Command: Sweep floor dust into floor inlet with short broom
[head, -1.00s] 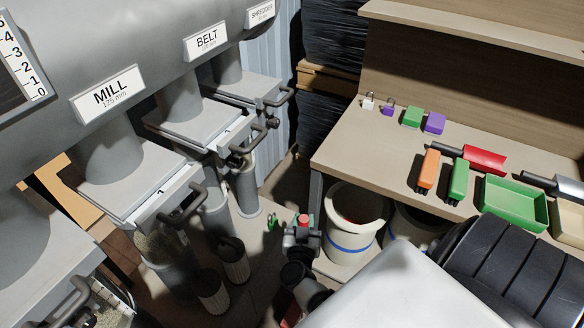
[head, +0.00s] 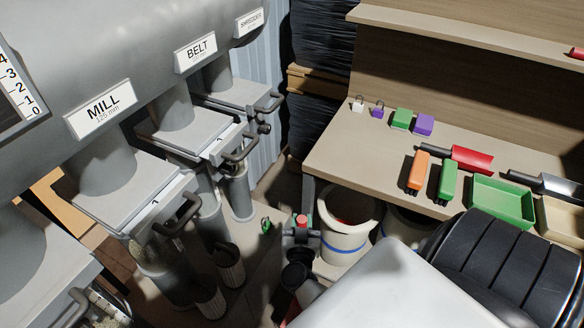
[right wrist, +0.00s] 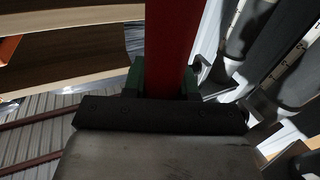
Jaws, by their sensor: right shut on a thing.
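My right gripper (head: 302,235) is low in the middle of the head view, beside the workbench's left end. It is shut on a red handle (head: 302,220), whose top end shows there. In the right wrist view the red shaft (right wrist: 172,45) runs between the green-edged jaws (right wrist: 165,82). The shaft looks like a broom handle, but its sweeping end is hidden in both views. I cannot make out dust or a floor inlet on the dark floor (head: 262,262). My left gripper is not in view.
Duct gates labelled MILL (head: 98,108) and BELT (head: 196,52) stand at left, with handles jutting out. A white bucket with a blue band (head: 346,246) stands right of my gripper under the workbench (head: 345,155). Brushes, scoops and a green tray (head: 503,200) lie on top.

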